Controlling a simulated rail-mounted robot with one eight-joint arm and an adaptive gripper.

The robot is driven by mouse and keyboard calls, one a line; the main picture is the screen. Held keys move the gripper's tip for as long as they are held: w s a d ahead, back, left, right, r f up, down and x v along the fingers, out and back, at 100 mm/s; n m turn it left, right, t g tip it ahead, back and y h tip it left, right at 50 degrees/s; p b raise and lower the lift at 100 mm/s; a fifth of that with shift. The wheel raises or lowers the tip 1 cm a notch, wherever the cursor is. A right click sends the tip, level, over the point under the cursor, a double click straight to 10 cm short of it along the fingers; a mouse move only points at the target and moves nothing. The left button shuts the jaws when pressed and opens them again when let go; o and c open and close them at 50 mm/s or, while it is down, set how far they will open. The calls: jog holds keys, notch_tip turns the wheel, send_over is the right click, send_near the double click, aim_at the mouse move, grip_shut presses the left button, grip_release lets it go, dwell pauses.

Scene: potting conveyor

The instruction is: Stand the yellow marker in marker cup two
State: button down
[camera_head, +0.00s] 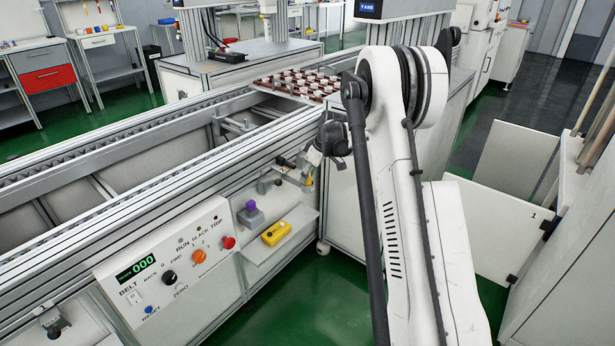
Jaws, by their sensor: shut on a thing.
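My gripper (307,173) hangs from my arm just above and beyond the right end of the small shelf, beside the conveyor frame. It is shut on a thin yellow thing, the yellow marker (309,182), of which only a small part shows at the fingertips. Its tilt is too small to tell. Marker cup two cannot be made out in this view; my arm covers much of the middle right.
A tray of pots (290,80) stands behind. The conveyor (60,165) runs along the left.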

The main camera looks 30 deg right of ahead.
jog(key=shift+f, duration=0.2)
jog(key=c, duration=1.4)
grip_release()
jog(key=shift+c, duration=0.2)
jog(key=p+v, duration=0.3)
jog(key=v, duration=0.9)
jog(key=s+a+r+m+t+h, duration=0.1)
jog(key=s+a+r+m+h, duration=0.15)
jog(key=s+a+r, duration=1.45)
jog(key=s+a+f+m+t, duration=0.1)
jog(key=s+a, duration=0.3)
jog(key=s, duration=0.8)
jog(key=s+a+f+m+t, duration=0.1)
jog(key=s+a+f+m, duration=0.2)
jog(key=s, duration=0.8)
jog(key=shift+s+a, duration=0.4)
jog(key=shift+a, duration=0.55)
